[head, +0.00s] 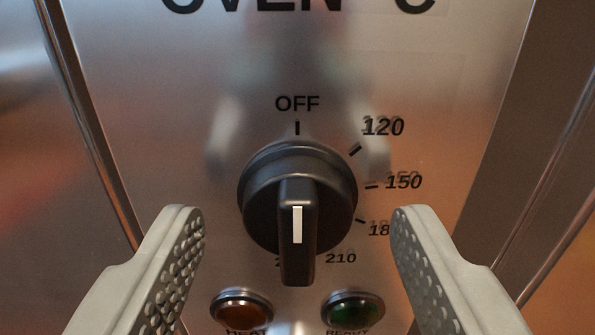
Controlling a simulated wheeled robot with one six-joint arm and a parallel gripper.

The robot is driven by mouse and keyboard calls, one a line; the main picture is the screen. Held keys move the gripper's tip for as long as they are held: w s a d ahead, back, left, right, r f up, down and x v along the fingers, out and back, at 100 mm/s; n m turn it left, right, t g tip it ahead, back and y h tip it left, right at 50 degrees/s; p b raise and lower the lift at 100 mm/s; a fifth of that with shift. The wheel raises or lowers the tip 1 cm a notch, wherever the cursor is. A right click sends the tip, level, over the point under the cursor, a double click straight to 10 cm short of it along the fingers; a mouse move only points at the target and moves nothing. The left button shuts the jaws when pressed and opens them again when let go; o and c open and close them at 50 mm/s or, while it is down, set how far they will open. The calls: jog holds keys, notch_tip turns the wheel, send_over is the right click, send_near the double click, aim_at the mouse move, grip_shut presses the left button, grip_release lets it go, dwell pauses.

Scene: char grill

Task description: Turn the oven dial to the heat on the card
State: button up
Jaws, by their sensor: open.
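The oven dial (262,207) is a round black knob with a raised grip bar (297,262) and a white line on it. The bar stands vertical, in line with the OFF mark (297,128) above. Printed heats run clockwise down the right side: 120 (383,127), 150 (403,182), a partly hidden 18-, then 210 (341,258). Another number at lower left is mostly hidden by the bar. My gripper (298,222) is open, one finger on each side of the dial, apart from it and holding nothing. No card shows in this view.
The dial sits on a brushed steel panel (465,90) with OVEN °C lettering, partly cut off, at the top. Below it are an amber HEAT lamp (241,307) and a green READY lamp (352,307). Metal edges run down both sides.

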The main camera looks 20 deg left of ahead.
jog(key=shift+w+a, duration=0.15)
jog(key=shift+w, duration=0.4)
jog(key=c, duration=1)
jog(key=shift+o, duration=0.2)
jog(key=shift+m, duration=0.4)
jog(key=m, duration=0.3)
jog(key=shift+m, duration=2.5)
